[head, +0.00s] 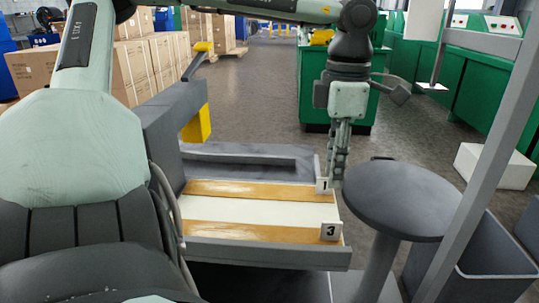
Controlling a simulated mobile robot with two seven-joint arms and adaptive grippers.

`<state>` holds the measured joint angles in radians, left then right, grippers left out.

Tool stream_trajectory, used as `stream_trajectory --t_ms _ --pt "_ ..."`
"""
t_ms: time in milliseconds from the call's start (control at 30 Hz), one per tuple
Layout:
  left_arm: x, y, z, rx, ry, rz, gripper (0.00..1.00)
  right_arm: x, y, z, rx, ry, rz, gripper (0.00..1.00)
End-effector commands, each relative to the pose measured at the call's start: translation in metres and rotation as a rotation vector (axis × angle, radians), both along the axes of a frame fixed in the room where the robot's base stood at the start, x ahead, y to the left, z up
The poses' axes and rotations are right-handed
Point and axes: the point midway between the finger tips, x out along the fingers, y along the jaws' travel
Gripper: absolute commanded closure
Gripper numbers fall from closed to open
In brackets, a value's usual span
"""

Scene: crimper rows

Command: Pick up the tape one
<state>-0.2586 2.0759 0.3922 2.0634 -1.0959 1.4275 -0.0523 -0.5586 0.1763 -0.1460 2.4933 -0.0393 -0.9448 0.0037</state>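A grey work surface (265,254) holds two glossy tan strips with a white strip (262,212) between them. The far tan strip (250,190) ends at a small white tag marked 1 (322,185). The near tan strip (262,235) ends at a white tag marked 3 (330,231). I cannot tell for certain which thing is the tape. My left gripper (338,178) points down just right of tag 1, with its fingertips close to it. Its fingers overlap from this side, so their gap and any contact are unclear. My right gripper is not in view.
A round dark grey stool-like top (402,199) stands close on the right. A slanted grey post (478,150) rises beyond it. A grey bin (492,250) and a white box (495,166) are at right. Cardboard boxes (125,65) stand back left.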

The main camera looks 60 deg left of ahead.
Motion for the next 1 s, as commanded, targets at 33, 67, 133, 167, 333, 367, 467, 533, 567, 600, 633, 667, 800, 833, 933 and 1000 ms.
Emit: stream_trajectory --t_ms 33,67,133,167,333,367,467,533,567,600,633,667,800,833,933,1000 --pt "0.000 0.001 -0.010 -0.003 0.004 0.000 0.72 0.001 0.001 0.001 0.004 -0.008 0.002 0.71" --pt "0.000 0.002 -0.015 -0.004 0.003 0.000 0.72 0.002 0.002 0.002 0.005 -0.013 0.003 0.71" --pt "0.000 0.002 -0.024 -0.002 0.003 0.000 0.72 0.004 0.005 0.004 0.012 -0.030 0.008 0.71" --pt "0.000 0.002 -0.026 -0.002 0.002 0.000 0.72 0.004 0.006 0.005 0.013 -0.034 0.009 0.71" --pt "0.001 0.002 -0.032 -0.001 -0.002 0.002 0.72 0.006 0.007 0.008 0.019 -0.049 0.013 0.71" --pt "0.001 0.002 -0.032 -0.001 -0.002 0.002 0.72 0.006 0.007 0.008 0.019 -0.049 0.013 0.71" --pt "0.001 0.002 -0.032 -0.001 -0.002 0.002 0.72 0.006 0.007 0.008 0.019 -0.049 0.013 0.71" --pt "0.001 0.002 -0.032 -0.001 -0.002 0.002 0.78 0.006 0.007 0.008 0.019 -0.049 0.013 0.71" --pt "0.001 0.002 -0.032 -0.001 -0.002 0.002 0.81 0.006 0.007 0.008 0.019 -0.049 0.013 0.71" --pt "0.001 0.002 -0.032 -0.001 -0.002 0.002 0.86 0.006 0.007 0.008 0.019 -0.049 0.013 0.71" --pt "0.001 0.002 -0.032 -0.001 -0.002 0.002 0.90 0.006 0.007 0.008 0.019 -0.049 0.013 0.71" --pt "0.001 0.002 -0.032 -0.001 -0.002 0.002 0.94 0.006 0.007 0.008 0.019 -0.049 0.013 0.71" --pt "0.001 0.002 -0.032 -0.001 -0.002 0.002 1.00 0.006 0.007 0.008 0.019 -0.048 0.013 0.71" --pt "0.001 0.002 -0.032 -0.001 -0.002 0.002 1.00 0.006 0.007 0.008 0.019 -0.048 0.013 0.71" --pt "0.001 0.002 -0.031 -0.001 -0.002 0.002 1.00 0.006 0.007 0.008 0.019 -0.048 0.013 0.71" --pt "0.001 0.002 -0.031 -0.001 -0.002 0.002 1.00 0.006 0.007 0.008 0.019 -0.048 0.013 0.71"
